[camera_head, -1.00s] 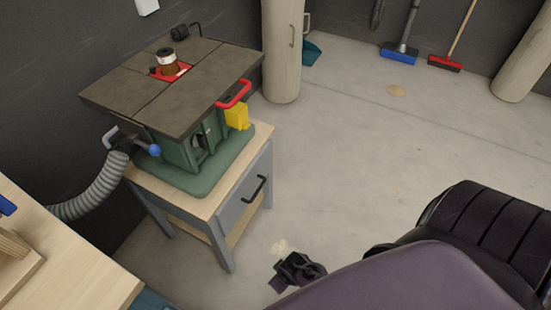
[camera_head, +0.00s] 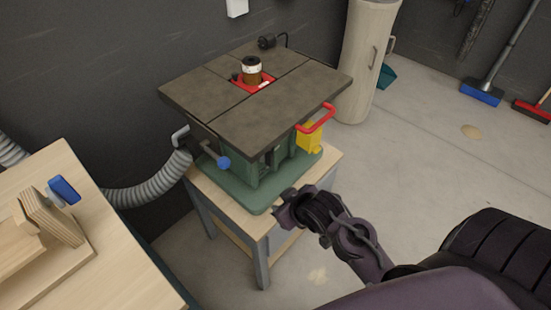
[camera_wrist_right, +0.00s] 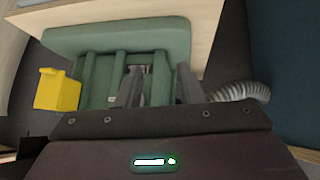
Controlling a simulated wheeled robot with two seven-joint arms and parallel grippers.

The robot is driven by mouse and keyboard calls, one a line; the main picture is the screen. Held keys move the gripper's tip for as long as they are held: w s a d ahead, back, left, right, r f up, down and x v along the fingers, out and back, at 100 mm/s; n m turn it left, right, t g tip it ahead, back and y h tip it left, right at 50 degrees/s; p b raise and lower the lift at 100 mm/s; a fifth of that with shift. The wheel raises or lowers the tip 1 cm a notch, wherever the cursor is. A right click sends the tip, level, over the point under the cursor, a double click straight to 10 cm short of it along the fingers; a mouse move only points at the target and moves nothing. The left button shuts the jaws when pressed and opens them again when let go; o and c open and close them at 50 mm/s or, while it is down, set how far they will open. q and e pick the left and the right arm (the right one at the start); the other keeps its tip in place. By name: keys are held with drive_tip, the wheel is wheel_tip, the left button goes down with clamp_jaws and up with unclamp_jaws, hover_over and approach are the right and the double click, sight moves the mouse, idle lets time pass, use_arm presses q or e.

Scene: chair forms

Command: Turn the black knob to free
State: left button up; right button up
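The machine's dark square table top (camera_head: 215,95) sits on a green body (camera_head: 240,175); a spindle (camera_head: 252,70) rises from a red ring. The body has dark openings in its front, but I cannot clearly make out a black knob there. A lever with a blue ball (camera_head: 223,162) sticks out at its left. My right gripper (camera_head: 285,207) is in front of the machine's base, at the stand's front edge. In the right wrist view my right gripper (camera_wrist_right: 160,87) has its two fingers apart, before the green body's front. My left gripper is not in view.
A red handle (camera_head: 316,119) and a yellow box (camera_head: 310,138) are at the machine's right. A grey hose (camera_head: 150,190) runs left. A wooden bench (camera_head: 110,245) with a blue-handled piece stands at left. The floor at right is mostly clear.

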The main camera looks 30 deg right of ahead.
sight(272, 156)
drive_tip(key=w+d+r+t+y, duration=0.1)
drive_tip(key=w+d+t+y, duration=0.5)
drive_tip(key=t, duration=0.3)
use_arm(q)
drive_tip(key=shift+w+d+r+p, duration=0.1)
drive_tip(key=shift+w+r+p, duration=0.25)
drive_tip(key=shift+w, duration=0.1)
use_arm(e)
drive_tip(key=shift+n+h, duration=0.3)
drive_tip(key=shift+n, duration=0.1)
drive_tip(key=x, duration=0.7)
drive_tip(key=shift+w+d+r, duration=0.15)
drive_tip(key=shift+w+d, duration=0.1)
drive_tip(key=shift+d, duration=0.05)
clamp_jaws()
